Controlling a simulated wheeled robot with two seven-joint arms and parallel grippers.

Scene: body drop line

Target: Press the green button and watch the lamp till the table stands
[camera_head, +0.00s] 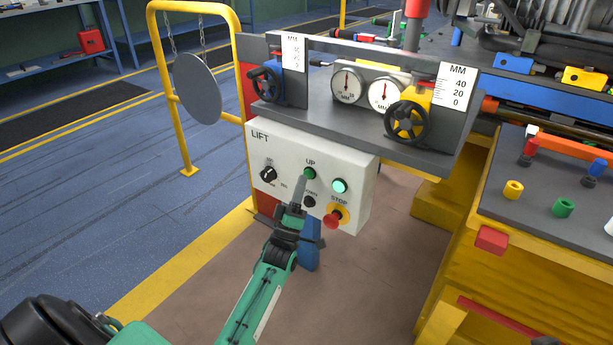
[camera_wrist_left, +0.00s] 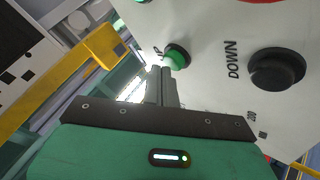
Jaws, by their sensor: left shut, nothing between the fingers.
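The green UP button (camera_head: 310,173) is on the white LIFT panel (camera_head: 350,165); it also shows in the left wrist view (camera_wrist_left: 177,57). The lamp (camera_head: 340,186) right of it is bright green and looks lit; its edge shows at the top of the wrist view. My left gripper (camera_head: 301,186) is shut and empty, its fingertips right at the green button. I cannot tell whether they touch or press it. A table with a grey top (camera_head: 515,219) and yellow body stands at the right. My right gripper is not in view.
The panel also has a black DOWN button (camera_head: 309,202), a red STOP button (camera_head: 333,218) and a rotary switch (camera_head: 268,175). Above are dial gauges (camera_head: 347,86) and a yellow handwheel (camera_head: 407,122). A yellow rail (camera_head: 172,95) stands left. The floor between panel and table is clear.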

